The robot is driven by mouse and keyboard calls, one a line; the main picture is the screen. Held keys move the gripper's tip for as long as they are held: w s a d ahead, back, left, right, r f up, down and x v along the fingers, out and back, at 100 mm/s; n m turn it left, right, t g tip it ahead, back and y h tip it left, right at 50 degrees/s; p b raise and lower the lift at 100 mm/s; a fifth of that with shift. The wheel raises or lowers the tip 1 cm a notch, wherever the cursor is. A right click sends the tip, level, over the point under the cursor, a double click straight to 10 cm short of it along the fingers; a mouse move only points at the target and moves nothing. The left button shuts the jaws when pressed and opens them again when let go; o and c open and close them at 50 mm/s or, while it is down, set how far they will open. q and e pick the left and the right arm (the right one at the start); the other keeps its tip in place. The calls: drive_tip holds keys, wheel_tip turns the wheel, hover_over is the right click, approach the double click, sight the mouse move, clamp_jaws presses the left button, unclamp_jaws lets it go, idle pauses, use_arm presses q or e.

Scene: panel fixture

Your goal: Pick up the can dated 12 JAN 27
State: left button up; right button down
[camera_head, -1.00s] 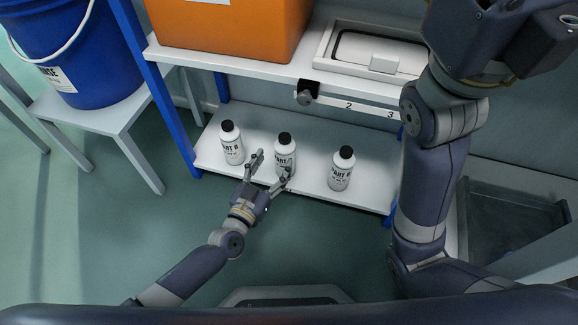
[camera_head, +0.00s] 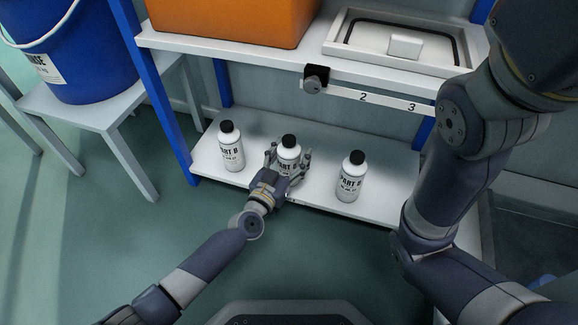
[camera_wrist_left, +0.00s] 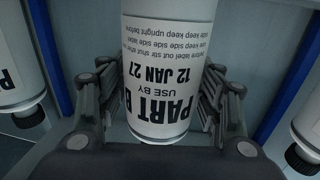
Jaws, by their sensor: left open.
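The can dated 12 JAN 27 (camera_head: 289,148) is a white bottle with a black cap. It stands upright in the middle of the lower shelf. In the left wrist view the can (camera_wrist_left: 168,60) shows its label, PART B, USE BY 12 JAN 27, upside down. My left gripper (camera_head: 288,157) is open, with one finger on each side of this can. In the left wrist view the gripper (camera_wrist_left: 160,90) shows gaps between its fingers and the can. My right gripper is out of view; only the right arm shows.
Similar white bottles stand apart on the shelf (camera_head: 315,192), one to the left (camera_head: 231,148) and one to the right (camera_head: 350,177); their dates are too small to read. Above is an upper shelf (camera_head: 230,50) with an orange box (camera_head: 235,20). A blue bucket (camera_head: 85,60) stands at left.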

use_arm(q)
drive_tip(key=shift+b+x, duration=0.55)
drive_tip(key=shift+x, duration=1.05)
drive_tip(key=shift+a, duration=0.1)
drive_tip(key=shift+c, duration=0.2)
drive_tip(key=shift+f, duration=0.1)
clamp_jaws()
